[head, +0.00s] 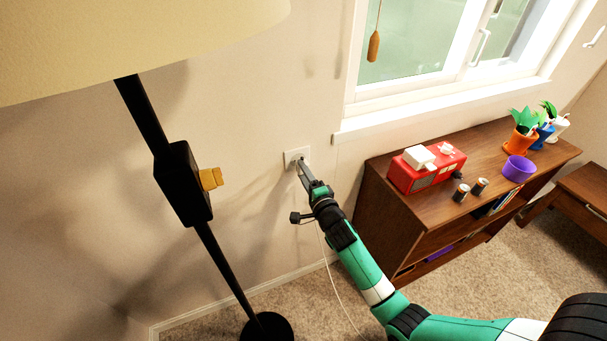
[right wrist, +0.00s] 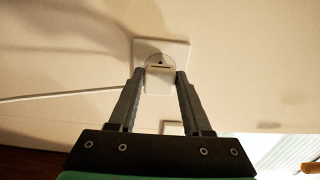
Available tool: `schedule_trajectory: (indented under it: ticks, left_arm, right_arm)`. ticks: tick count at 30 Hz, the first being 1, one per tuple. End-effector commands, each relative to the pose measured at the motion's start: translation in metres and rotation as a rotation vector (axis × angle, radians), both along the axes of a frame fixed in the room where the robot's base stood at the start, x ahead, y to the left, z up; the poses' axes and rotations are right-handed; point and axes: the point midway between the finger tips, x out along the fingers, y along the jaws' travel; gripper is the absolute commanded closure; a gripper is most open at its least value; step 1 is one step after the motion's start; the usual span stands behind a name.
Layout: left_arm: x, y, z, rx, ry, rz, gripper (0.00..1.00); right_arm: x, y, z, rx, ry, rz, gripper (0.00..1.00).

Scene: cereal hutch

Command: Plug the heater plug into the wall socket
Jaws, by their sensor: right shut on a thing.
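The white wall socket (head: 291,157) is on the beige wall left of the window; its square plate also shows in the right wrist view (right wrist: 180,49). My right gripper (head: 301,164) reaches up to it. In the right wrist view, the gripper (right wrist: 160,73) is shut on the pale heater plug (right wrist: 158,84), one finger on each side. The plug lies in front of the socket plate, overlapping its lower part. I cannot tell whether its pins are in the socket. In the head view the gripper mostly hides the plug. My left gripper is not in view.
A thin white cord (head: 334,288) hangs down toward the carpet. A black floor lamp (head: 183,184) with a yellow switch stands left. A brown shelf (head: 393,216) holds a red radio (head: 428,169), a purple bowl (head: 518,169) and potted plants. Wall between lamp and socket is clear.

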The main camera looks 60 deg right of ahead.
Motion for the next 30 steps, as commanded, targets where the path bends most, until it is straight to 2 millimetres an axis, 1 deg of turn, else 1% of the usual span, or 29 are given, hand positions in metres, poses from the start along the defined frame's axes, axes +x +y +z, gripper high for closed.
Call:
schedule_trajectory:
  ticks: [14,25,30]
  left_arm:
    - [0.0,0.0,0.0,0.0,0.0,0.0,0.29]
    - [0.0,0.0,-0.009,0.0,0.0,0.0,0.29]
    - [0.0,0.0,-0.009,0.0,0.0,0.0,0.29]
  right_arm:
    - [0.0,0.0,0.001,-0.001,-0.001,0.0,1.0]
    - [0.007,-0.006,-0.001,-0.001,-0.001,0.0,1.0]
    - [0.009,-0.007,0.0,0.001,-0.001,0.0,1.0]
